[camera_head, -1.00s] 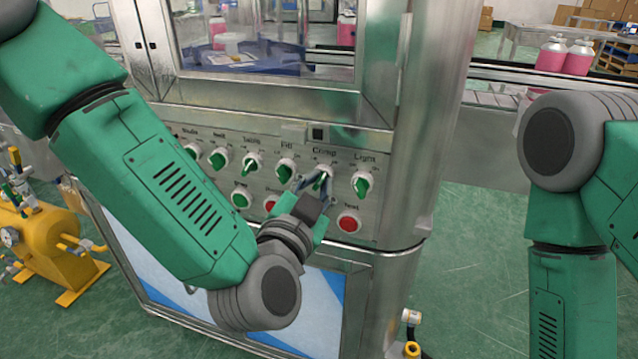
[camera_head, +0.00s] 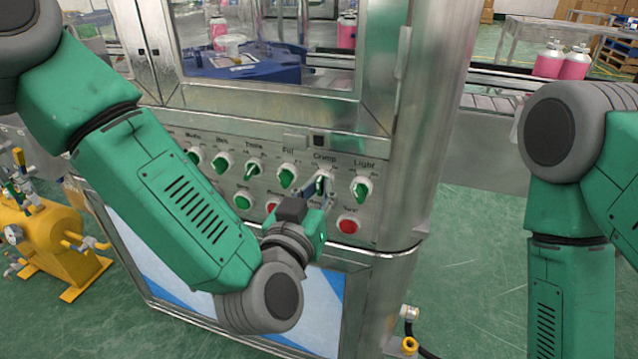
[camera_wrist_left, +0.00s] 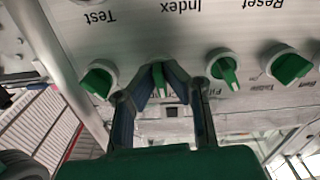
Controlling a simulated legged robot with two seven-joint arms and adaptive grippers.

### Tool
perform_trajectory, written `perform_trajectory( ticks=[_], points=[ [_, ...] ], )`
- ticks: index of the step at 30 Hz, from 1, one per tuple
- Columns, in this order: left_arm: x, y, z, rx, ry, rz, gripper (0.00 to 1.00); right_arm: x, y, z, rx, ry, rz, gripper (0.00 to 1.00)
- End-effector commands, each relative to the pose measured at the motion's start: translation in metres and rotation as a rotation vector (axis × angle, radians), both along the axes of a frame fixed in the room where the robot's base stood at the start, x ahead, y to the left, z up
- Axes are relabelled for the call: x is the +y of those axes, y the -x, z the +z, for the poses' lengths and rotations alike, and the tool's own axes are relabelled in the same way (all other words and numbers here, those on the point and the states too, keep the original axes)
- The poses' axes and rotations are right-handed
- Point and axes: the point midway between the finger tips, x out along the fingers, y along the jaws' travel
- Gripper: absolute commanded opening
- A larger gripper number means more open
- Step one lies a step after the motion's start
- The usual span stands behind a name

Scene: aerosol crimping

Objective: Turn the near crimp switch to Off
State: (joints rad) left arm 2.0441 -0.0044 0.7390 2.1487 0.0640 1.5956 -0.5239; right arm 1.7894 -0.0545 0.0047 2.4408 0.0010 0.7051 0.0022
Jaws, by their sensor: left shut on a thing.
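The near crimp switch (camera_head: 320,186) is a green knob on a white round base, under the label Crimp on the metal panel. My left gripper (camera_head: 323,182) is at this switch, its fingers on both sides of the green handle and partly hiding it. In the left wrist view, the two fingertips (camera_wrist_left: 161,82) are shut on the handle of the crimp switch (camera_wrist_left: 158,72). In the head view the handle stands close to upright. My right gripper is out of view.
The Light switch (camera_head: 362,189) is just right of the crimp switch, and the Fill switch (camera_head: 287,176) is just left. A red button (camera_head: 348,226) sits below. A yellow tank (camera_head: 50,245) stands on the floor at left.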

Motion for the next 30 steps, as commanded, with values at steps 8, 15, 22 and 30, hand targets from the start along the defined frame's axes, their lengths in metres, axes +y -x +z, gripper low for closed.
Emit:
perform_trajectory(
  ticks=[8,15,22,30],
  points=[
    [-0.0008,0.0023,-0.0032,0.080,0.209,-0.003,0.00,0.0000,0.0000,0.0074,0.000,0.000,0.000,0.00],
    [-0.0003,0.0020,-0.0035,0.119,0.330,0.000,0.00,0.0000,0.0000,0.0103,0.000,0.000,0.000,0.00],
    [-0.0004,0.0019,-0.0037,0.137,0.385,0.000,0.00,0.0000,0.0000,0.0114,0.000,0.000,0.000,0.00],
    [-0.0004,0.0018,-0.0038,0.140,0.398,0.000,0.00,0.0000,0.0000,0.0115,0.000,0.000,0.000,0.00]
  ],
)
